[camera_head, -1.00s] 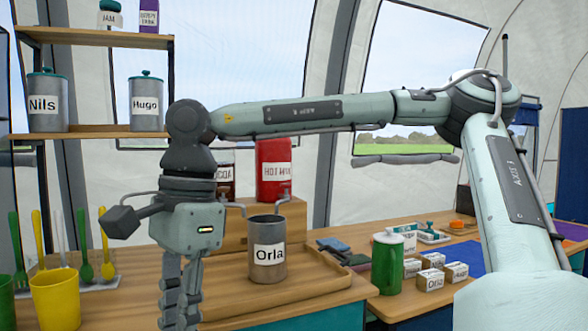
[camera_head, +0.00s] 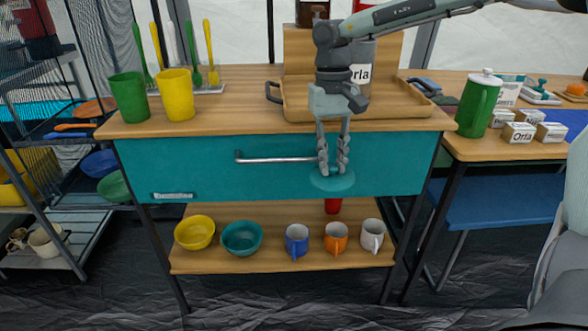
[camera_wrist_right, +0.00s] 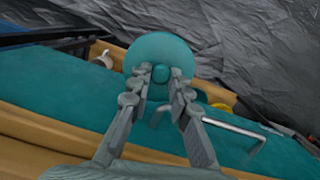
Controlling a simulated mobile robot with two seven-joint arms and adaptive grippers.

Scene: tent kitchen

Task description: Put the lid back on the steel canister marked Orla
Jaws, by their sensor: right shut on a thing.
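The steel canister marked Orla (camera_head: 360,76) stands upright on the wooden tray on the counter, partly hidden behind my right arm. Its top is hidden in this view; in the older head frame it is open. My right gripper (camera_head: 333,168) points down in front of the teal drawer, below the counter top. It is shut on the knob of a round teal lid (camera_head: 332,184), held roughly level. In the right wrist view the lid (camera_wrist_right: 178,48) and its knob show between the fingertips (camera_wrist_right: 160,76). My left gripper is not in view.
The wooden tray (camera_head: 290,112) has raised edges and handles. A drawer handle (camera_head: 275,158) sticks out left of the gripper. Bowls and mugs stand on the shelf (camera_head: 290,262) below. A green jug (camera_head: 478,105) stands on the right counter; yellow and green cups stand at left.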

